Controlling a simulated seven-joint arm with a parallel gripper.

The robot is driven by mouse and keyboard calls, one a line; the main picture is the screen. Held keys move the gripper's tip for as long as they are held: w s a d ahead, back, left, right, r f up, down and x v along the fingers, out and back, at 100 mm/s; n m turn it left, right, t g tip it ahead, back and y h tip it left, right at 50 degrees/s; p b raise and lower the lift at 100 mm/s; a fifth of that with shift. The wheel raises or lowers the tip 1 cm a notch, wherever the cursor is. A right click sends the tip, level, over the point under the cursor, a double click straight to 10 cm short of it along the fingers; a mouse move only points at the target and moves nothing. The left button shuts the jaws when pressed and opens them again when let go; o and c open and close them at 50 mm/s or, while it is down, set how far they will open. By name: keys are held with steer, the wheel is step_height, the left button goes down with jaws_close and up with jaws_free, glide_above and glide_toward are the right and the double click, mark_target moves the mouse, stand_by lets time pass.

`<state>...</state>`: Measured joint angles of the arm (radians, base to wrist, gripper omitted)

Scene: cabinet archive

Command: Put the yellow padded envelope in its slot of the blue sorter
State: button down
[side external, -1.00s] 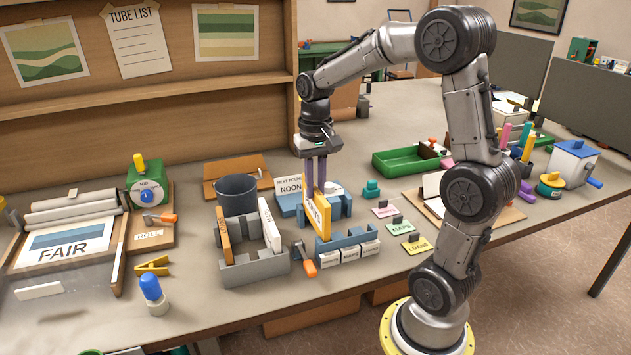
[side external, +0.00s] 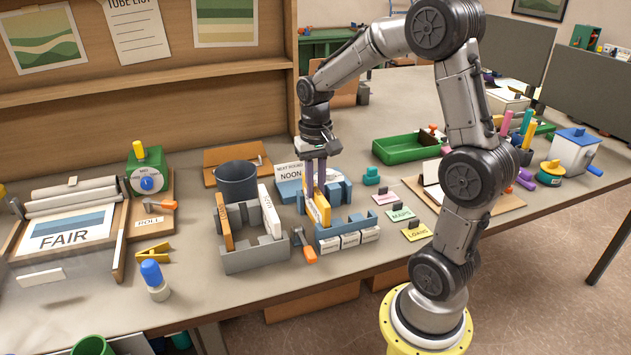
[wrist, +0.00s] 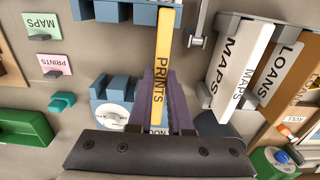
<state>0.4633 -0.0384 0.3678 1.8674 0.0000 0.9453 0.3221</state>
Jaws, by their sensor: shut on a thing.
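The yellow padded envelope (side external: 317,213), marked PRINTS, stands on edge in my gripper (side external: 316,188). It is in the leftmost slot of the blue sorter (side external: 356,223), its lower part hidden by the sorter. I cannot tell whether it rests on the slot's floor. In the wrist view the envelope (wrist: 161,72) runs lengthwise between the purple fingers of my gripper (wrist: 161,84), which are shut on it.
A grey sorter (side external: 255,258) with white and brown folders stands to the left. An orange-handled tool (side external: 309,255) lies between the sorters. Label cards (side external: 402,215) and a teal block (side external: 371,176) are to the right. A dark bucket (side external: 237,180) stands behind the grey sorter.

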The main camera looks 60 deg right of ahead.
steer(key=shift+f, duration=0.45)
steer(key=c, duration=0.8)
jaws_free()
steer(key=shift+o, duration=0.2)
steer(key=shift+r, duration=0.1)
steer(key=shift+r, duration=3.45)
steer(key=shift+r, duration=0.15)
step_height(320, 180, up, 14)
steer(key=shift+f, duration=0.2)
